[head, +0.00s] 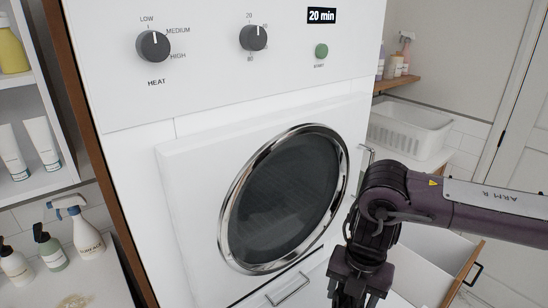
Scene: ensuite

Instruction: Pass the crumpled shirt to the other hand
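No crumpled shirt shows in the head view. My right arm comes in from the right and bends down at the elbow in front of the dryer. The top of my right gripper (355,297) is at the bottom edge of the picture, below and right of the round dryer door. Its fingertips are cut off, so I cannot see whether it is open or holds anything. My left gripper is out of view.
The white dryer (190,100) has its round glass door (285,200) shut. An open drawer (425,270) is at the lower right, behind my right arm. A white basket (410,128) stands beyond.

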